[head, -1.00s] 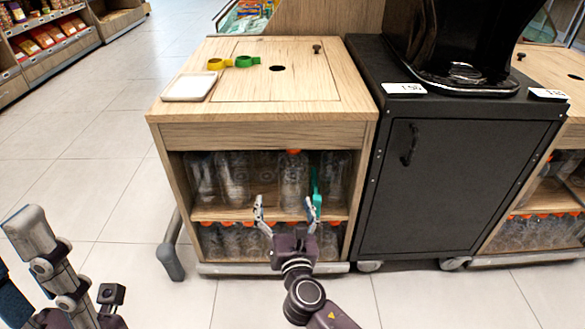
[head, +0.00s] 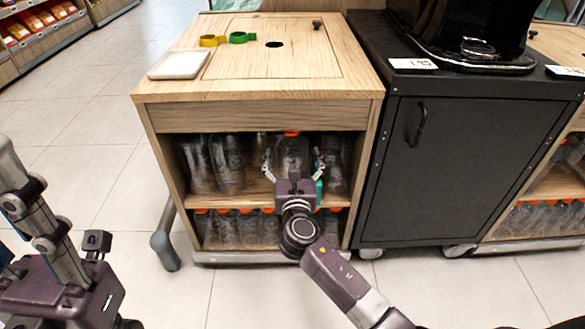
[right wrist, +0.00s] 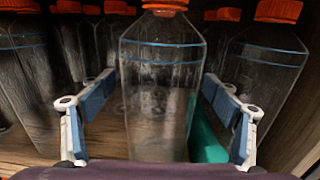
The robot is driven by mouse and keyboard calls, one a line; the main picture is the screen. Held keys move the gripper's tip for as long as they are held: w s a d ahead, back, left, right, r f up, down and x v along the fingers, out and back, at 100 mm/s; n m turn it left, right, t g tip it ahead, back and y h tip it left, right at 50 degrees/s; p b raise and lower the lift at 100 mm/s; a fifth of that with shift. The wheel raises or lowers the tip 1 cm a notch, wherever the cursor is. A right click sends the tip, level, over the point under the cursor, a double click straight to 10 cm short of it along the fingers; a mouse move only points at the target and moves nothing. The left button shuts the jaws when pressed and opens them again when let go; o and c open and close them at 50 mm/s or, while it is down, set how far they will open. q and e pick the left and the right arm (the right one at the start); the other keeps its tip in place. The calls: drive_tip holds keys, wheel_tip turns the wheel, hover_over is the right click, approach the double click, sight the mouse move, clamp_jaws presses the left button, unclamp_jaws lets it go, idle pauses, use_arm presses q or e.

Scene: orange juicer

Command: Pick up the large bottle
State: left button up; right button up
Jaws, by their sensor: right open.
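A large clear bottle (head: 291,155) with an orange cap stands upright on the upper shelf of the wooden cabinet. In the right wrist view the bottle (right wrist: 160,85) is centred between the fingers, its lower end hidden by my gripper body. My right gripper (head: 292,165) is open at the shelf opening, one finger on each side of the bottle. In the right wrist view the fingers of the right gripper (right wrist: 158,105) show gaps to the bottle on both sides. My left arm shows at the left of the head view; I cannot make out its fingers clearly.
More large bottles (head: 228,162) stand left and right of it on the same shelf. Smaller orange-capped bottles (head: 235,230) fill the shelf below. A green object (right wrist: 205,140) is close by the right finger. The cabinet's wooden side panels (head: 362,170) bound the opening.

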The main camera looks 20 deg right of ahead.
drive_tip(key=shift+c, duration=0.7)
drive_tip(key=c, duration=1.1)
drive_tip(key=shift+r, duration=0.1)
